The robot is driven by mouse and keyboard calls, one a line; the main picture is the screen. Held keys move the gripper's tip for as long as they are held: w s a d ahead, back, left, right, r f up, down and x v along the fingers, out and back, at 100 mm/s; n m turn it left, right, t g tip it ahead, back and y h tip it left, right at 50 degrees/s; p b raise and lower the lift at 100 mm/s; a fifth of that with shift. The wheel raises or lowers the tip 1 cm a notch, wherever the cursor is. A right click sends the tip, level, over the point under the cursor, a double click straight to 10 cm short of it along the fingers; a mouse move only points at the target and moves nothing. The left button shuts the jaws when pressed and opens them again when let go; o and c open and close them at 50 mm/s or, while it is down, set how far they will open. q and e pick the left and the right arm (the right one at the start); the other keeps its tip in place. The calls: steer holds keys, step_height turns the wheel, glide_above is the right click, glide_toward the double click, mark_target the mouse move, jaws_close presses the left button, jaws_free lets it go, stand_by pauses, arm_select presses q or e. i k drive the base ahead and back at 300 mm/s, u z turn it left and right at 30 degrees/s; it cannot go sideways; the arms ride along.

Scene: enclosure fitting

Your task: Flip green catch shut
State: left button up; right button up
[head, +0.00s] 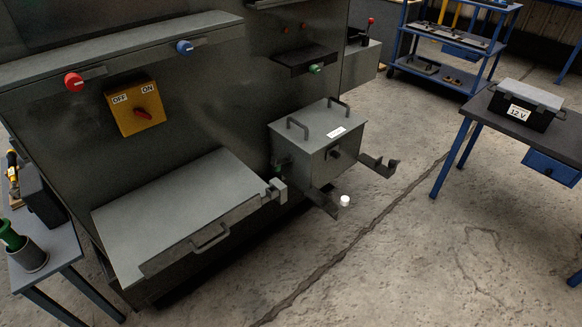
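A green round-ended knob (315,68) sits at the front edge of a dark ledge (303,57) on the tall dark cabinet, right of centre. It looks like the green catch; whether it is open or shut is too small to tell. Neither of my grippers is in view, and nothing of mine touches either green part.
A red knob (73,82) and a blue knob (185,47) sit on the upper-left ledge, above an OFF/ON switch (136,104). A grey lid with a handle (180,215) juts out below. Dark brackets (381,166) stick out by the box.

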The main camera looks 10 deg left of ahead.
mark_target(278, 165)
steer(key=z, duration=0.35)
steer(key=i, duration=1.2)
steer(key=u, duration=0.55)
